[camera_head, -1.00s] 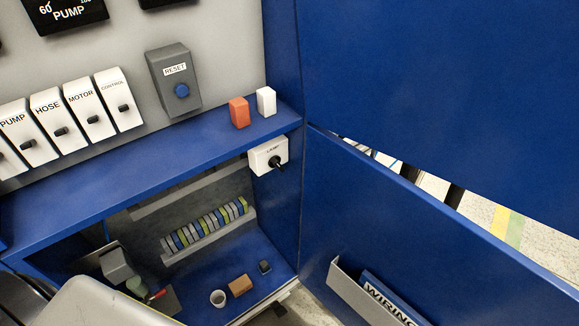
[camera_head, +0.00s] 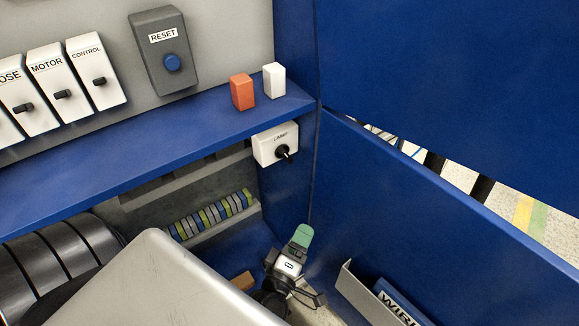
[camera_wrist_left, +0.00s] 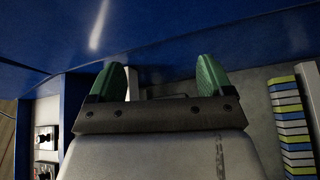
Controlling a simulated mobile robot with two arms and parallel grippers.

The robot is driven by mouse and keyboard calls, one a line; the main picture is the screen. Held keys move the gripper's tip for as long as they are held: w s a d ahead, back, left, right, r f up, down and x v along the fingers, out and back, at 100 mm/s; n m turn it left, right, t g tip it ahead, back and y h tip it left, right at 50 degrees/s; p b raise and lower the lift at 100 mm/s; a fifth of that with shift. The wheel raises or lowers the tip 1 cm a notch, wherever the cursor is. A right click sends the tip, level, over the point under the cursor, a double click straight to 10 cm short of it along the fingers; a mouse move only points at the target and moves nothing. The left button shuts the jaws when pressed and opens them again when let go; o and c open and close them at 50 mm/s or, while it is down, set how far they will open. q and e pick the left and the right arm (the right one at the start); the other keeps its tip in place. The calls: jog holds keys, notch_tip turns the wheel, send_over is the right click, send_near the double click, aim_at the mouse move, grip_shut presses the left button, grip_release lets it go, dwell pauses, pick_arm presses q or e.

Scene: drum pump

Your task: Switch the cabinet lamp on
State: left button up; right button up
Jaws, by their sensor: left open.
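The lamp switch (camera_head: 275,145) is a white box marked LAMP with a black knob (camera_head: 284,152). It is mounted under the blue shelf, near the right wall of the cabinet, in the head view. My left gripper (camera_head: 301,238) is below the switch and slightly right of it in the picture, apart from it. One green fingertip shows there. In the left wrist view the two green fingers of this gripper (camera_wrist_left: 165,80) stand wide apart with nothing held between them. My right gripper is not in view.
The blue shelf (camera_head: 150,150) carries an orange block (camera_head: 242,92) and a white block (camera_head: 274,80). A row of coloured modules (camera_head: 213,214) is inside the cabinet. The open blue door (camera_head: 400,210) with a document pocket bounds the right side.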

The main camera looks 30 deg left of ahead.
aim_at(285, 155)
pick_arm(q)
jog(key=s+a+r+n+y+b, duration=0.15)
jog(key=a+r+n+y, duration=0.25)
jog(key=r+n+y, duration=0.5)
jog(key=w+a+r+h+p, duration=0.1)
jog(key=w+a+r, duration=0.1)
jog(key=w+r, duration=0.1)
jog(key=w+a+r+n+h+p, duration=0.1)
jog(key=w+a+r, duration=0.1)
jog(key=w, duration=0.3)
jog(key=shift+w+a+r+t, duration=0.25)
jog(key=shift+w+r+t, duration=0.1)
jog(key=shift+r, duration=0.15)
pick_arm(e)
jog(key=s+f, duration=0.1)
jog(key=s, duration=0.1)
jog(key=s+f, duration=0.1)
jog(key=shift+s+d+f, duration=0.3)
